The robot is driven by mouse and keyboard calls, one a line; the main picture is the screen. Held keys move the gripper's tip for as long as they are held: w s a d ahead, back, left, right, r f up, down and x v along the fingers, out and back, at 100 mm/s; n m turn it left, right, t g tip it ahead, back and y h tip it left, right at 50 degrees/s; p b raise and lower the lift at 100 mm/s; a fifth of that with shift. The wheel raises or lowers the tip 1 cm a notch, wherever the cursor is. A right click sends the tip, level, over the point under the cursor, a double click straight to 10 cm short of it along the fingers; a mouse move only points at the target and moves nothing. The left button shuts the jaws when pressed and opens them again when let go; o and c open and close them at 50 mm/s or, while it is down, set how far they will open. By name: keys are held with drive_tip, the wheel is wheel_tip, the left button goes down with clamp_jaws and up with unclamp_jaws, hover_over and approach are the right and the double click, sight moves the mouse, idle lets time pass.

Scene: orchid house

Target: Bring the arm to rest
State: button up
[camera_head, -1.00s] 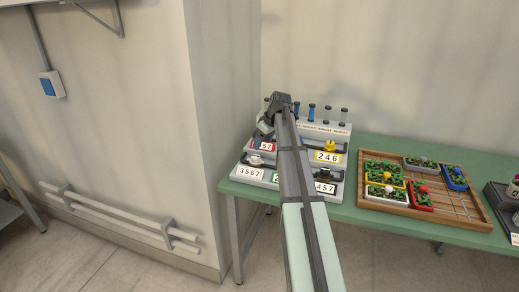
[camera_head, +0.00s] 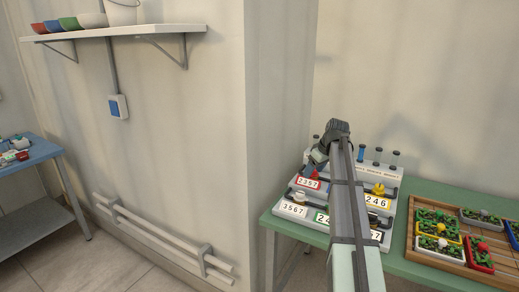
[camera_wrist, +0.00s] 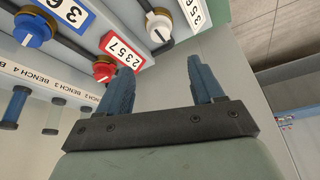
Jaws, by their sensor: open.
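My arm (camera_head: 345,205) reaches up and away over the green table (camera_head: 440,192). My gripper (camera_wrist: 160,88) is open and empty in the wrist view, its two blue fingers standing apart. Below and beyond the fingers is a grey panel (camera_wrist: 150,72) with labelled knobs. The red knob (camera_wrist: 104,70) marked 2357 is close beside the left finger; I cannot tell whether they touch. The white knob (camera_wrist: 158,28) is farther off. In the head view my gripper (camera_head: 314,170) is by the red 2357 label, and the arm covers part of the panel.
A wooden tray (camera_head: 408,247) of potted seedlings stands right of the panel. A wall corner (camera_head: 280,120) is close left of the table. Pipes (camera_head: 160,240) run low along the wall.

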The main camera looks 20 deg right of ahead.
drive_tip(key=s+a+f+n+g, duration=0.1)
drive_tip(key=s+a+f+g, duration=0.15)
drive_tip(key=a+f, duration=0.6)
drive_tip(key=s+a+f+g, duration=0.1)
drive_tip(key=s+a+f, duration=0.3)
drive_tip(key=a+f, duration=0.45)
drive_tip(key=s+a+f+g, duration=0.25)
drive_tip(key=s+f, duration=0.25)
drive_tip(key=f, duration=0.5)
drive_tip(key=s+a+f+m+g, duration=0.1)
drive_tip(key=s+a+f+m, duration=0.15)
drive_tip(key=s+f, duration=0.55)
drive_tip(key=s+a+f+m, duration=0.1)
drive_tip(key=s+a+f, duration=0.2)
drive_tip(key=s+f, duration=0.6)
drive_tip(key=s+a+f+g, duration=0.1)
drive_tip(key=s+f, duration=0.4)
drive_tip(key=s, duration=0.4)
drive_tip(key=s+a+f+m+g+h, duration=0.1)
drive_tip(key=s+f, duration=0.4)
drive_tip(key=s, duration=0.4)
drive_tip(key=s+a+f+m+g, duration=0.1)
drive_tip(key=s+f, duration=0.4)
drive_tip(key=s, duration=0.4)
drive_tip(key=shift+s+a+f+g+h, duration=0.15)
drive_tip(key=shift+s+a+g+h, duration=0.1)
drive_tip(key=shift+s+g+h, duration=0.15)
